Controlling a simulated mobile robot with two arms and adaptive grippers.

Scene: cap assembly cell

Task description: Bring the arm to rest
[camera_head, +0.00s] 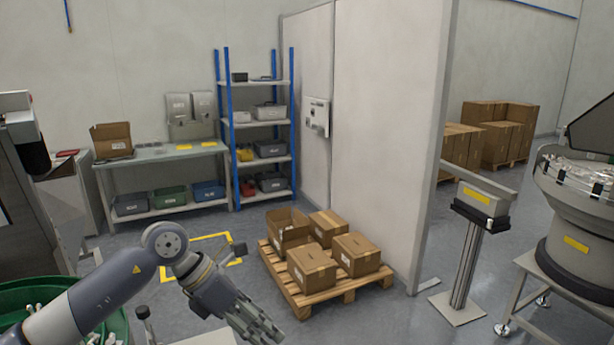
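My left arm (105,295) comes in from the lower left and bends down at a round joint. My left gripper (258,330) hangs at the bottom middle, pointing down and to the right. Its fingers are small and seen at a slant, so I cannot tell whether they are open or shut. No object shows in it. My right arm and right gripper are not in view.
A pallet (318,296) with several cardboard boxes stands beyond my gripper. A green bin (45,290) is at lower left. A workbench (160,153) and blue shelf rack (232,130) stand behind. A bowl feeder (580,235) is at right. Grey floor (390,320) lies clear between.

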